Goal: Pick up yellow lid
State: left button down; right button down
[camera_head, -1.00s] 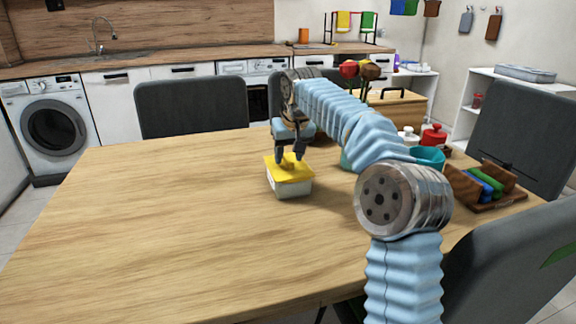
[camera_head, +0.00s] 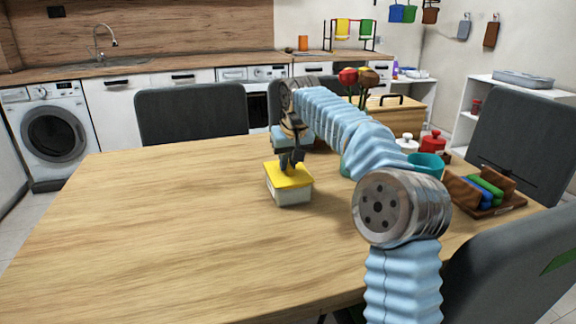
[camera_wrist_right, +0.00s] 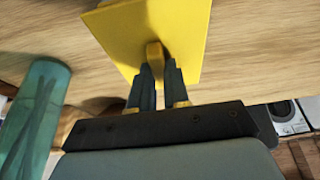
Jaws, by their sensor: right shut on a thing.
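The yellow lid (camera_head: 287,177) sits on top of a white box (camera_head: 291,191) on the wooden table. It also shows in the right wrist view as a yellow square (camera_wrist_right: 184,28) with a raised knob. My right gripper (camera_head: 289,168) is above the lid with its fingers closed on the knob, as the right wrist view (camera_wrist_right: 161,72) shows. In the head view I cannot see a gap between lid and box. My left gripper is not in view.
The wooden table (camera_head: 150,245) is clear at left and front. Dark chairs (camera_head: 193,112) surround the table.

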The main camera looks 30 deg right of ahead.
jog(key=shift+r, duration=0.35)
notch_tip(320, 180, up, 3)
jog(key=shift+s+a+f, duration=0.1)
jog(key=s+a+r+b, duration=0.1)
jog(key=s+a+r, duration=0.5)
jog(key=s+r, duration=0.45)
jog(key=p, duration=0.1)
send_over(289, 166)
notch_tip(289, 166, down, 5)
jog(key=shift+w+d+f, duration=0.1)
jog(key=shift+w+f, duration=0.2)
jog(key=shift+w, duration=0.05)
